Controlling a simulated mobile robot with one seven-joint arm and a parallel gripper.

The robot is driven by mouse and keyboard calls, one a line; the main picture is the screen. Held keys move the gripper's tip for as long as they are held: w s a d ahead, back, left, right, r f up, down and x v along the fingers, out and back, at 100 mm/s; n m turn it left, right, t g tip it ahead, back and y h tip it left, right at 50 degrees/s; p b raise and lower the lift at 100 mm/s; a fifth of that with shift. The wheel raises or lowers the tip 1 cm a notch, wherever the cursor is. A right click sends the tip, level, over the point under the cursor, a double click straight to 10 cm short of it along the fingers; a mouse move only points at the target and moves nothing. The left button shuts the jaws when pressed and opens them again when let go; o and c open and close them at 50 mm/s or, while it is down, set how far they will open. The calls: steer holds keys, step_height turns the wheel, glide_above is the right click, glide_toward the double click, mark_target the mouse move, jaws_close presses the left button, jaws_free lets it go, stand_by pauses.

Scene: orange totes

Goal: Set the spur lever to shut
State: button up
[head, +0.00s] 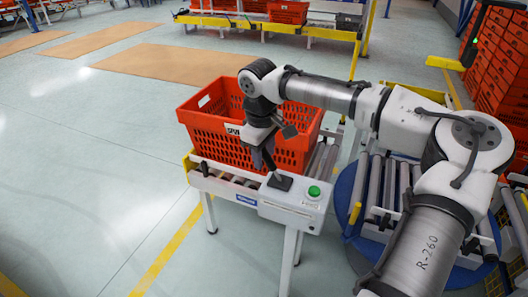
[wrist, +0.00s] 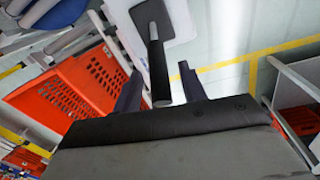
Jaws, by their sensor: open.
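The spur lever (head: 280,181) is a black handle on a dark square base, on the white panel at the end of the short roller conveyor. In the head view my gripper (head: 264,158) points down at the lever, and its fingers partly hide the handle. In the wrist view the lever's dark handle (wrist: 157,65) stands between the two fingers of my gripper (wrist: 159,72). The fingers are apart, with a gap showing on both sides of the handle. I cannot tell from these views which setting the lever is in.
An orange tote (head: 215,142) sits on the conveyor right behind the lever and my gripper. A green button (head: 314,191) is on the panel (head: 290,207) to the lever's right. A blue round turntable (head: 345,190) with rollers lies further right. The floor at left is clear.

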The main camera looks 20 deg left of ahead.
steer(key=shift+f, duration=0.15)
jaws_close()
